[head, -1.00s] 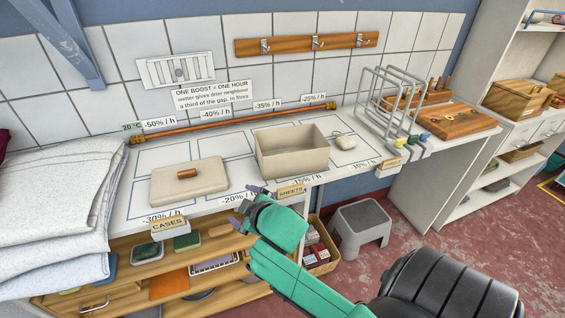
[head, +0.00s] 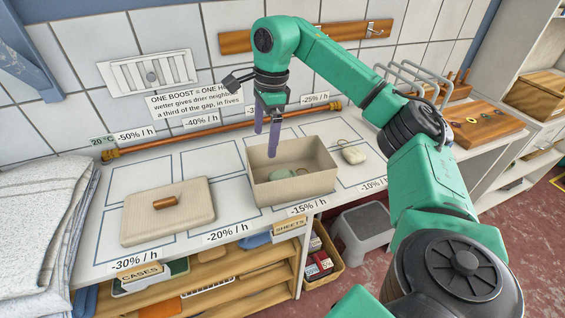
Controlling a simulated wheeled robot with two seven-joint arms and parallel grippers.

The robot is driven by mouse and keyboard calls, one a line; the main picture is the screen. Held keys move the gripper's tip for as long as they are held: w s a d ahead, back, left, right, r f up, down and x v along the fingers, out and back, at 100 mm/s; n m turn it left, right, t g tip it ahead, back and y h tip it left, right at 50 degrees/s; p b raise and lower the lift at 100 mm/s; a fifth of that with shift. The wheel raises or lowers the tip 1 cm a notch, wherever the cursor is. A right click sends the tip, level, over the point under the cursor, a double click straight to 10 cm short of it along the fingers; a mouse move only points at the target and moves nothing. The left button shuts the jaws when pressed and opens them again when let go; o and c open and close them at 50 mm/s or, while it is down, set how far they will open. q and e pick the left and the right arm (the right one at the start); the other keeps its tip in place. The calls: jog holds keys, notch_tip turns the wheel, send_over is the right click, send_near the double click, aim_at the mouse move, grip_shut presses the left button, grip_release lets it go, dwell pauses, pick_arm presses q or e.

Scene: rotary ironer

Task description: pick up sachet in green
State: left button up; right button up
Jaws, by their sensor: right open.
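A pale green item (head: 282,175), seemingly the green sachet, lies inside the open beige box (head: 310,187) on the white counter. It is partly hidden by the box's front wall. My right gripper (head: 266,140) is above the left part of the box, fingers pointing down, open and empty. Its lower fingertip overlaps the box opening in the picture; I cannot tell how deep it reaches. My left gripper is not in view.
A beige lid (head: 195,213) with a wooden handle lies left of the box. A small pale sachet (head: 353,155) lies to its right. A copper pipe (head: 160,145) runs behind, and a wire rack (head: 415,78) stands at the back right. Folded cloth (head: 35,215) is stacked at the left.

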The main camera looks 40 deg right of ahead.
jog(key=s+d+r, duration=0.1)
jog(key=s+d, duration=0.1)
jog(key=d, duration=0.2)
jog(key=h+b, duration=0.1)
jog(key=b, duration=0.3)
send_over(284, 175)
jog(key=shift+m+g, duration=0.3)
jog(key=shift+g, duration=0.1)
notch_tip(284, 175, down, 5)
jog(key=shift+d+f, duration=0.1)
jog(key=shift+f, duration=0.1)
notch_tip(284, 175, down, 8)
jog(key=shift+r+p, duration=0.15)
jog(key=shift+p, duration=0.45)
jog(key=shift+f, duration=0.4)
jog(key=c, duration=1.3)
jog(key=shift+r, duration=0.15)
